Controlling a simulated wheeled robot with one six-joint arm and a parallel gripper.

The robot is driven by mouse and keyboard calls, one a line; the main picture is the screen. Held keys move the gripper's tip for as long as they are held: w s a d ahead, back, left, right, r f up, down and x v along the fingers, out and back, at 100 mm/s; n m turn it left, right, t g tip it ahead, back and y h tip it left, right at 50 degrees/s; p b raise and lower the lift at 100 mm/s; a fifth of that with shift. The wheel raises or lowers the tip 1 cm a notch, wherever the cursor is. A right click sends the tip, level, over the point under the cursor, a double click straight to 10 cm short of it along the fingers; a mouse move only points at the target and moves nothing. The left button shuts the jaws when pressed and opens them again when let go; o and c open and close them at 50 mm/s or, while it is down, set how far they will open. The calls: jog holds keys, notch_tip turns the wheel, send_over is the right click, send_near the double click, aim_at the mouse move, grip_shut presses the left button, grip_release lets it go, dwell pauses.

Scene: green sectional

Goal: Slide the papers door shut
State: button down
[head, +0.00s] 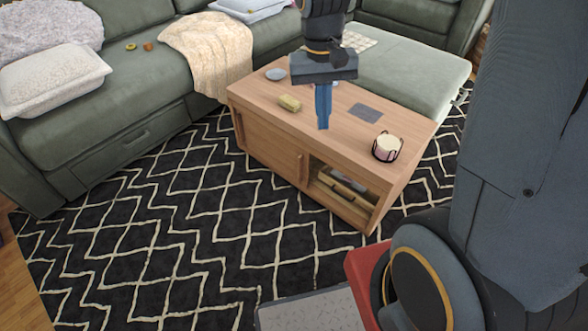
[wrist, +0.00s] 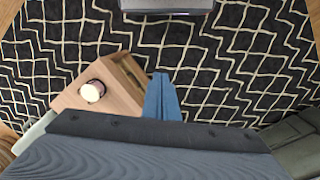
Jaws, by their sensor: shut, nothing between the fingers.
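A wooden coffee table (head: 400,133) stands on the rug. Its sliding door (head: 262,148) covers the left part of the front, with a small handle (head: 300,170) near the door's right edge. The right part of the front is an open compartment (head: 342,190) with papers and a rolled or long yellowish item inside. In the wrist view the table (wrist: 118,95) and part of its opening (wrist: 130,72) show to the left of the fingers. My gripper (head: 323,124) points down, shut and empty, and overlaps the tabletop in the head view. It also shows in the wrist view (wrist: 162,110). It appears clear of the door.
On the tabletop are a candle jar (head: 387,148), a yellow block (head: 289,103), a grey sheet (head: 365,113) and a small dish (head: 276,74). A green sectional (head: 140,105) lies behind and left.

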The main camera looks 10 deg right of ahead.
jog(key=w+a+f+m+h+b, duration=0.2)
jog(key=w+f+m+b, duration=0.1)
jog(key=w+f+b, duration=1.05)
jog(key=w+a+f+m+g+h+b, duration=0.1)
jog(key=w+a+f+m+h+b, duration=0.2)
jog(key=w+f+b, duration=1)
jog(key=w+a+f+m+h+b, duration=0.15)
jog(key=w+f+m+b, duration=0.45)
jog(key=w+f, duration=1.35)
jog(key=s+d+f+b, duration=0.3)
jog(key=s+d+f, duration=0.1)
jog(key=f, duration=0.2)
jog(key=s+d+f+n+b, duration=0.1)
jog(key=s+d+f+b, duration=0.1)
jog(key=s+f, duration=0.3)
jog(key=shift+d+f+n+b, duration=0.3)
jog(key=shift+d+f+b, duration=0.1)
jog(key=shift+d+f, duration=0.4)
jog(key=shift+r, duration=0.1)
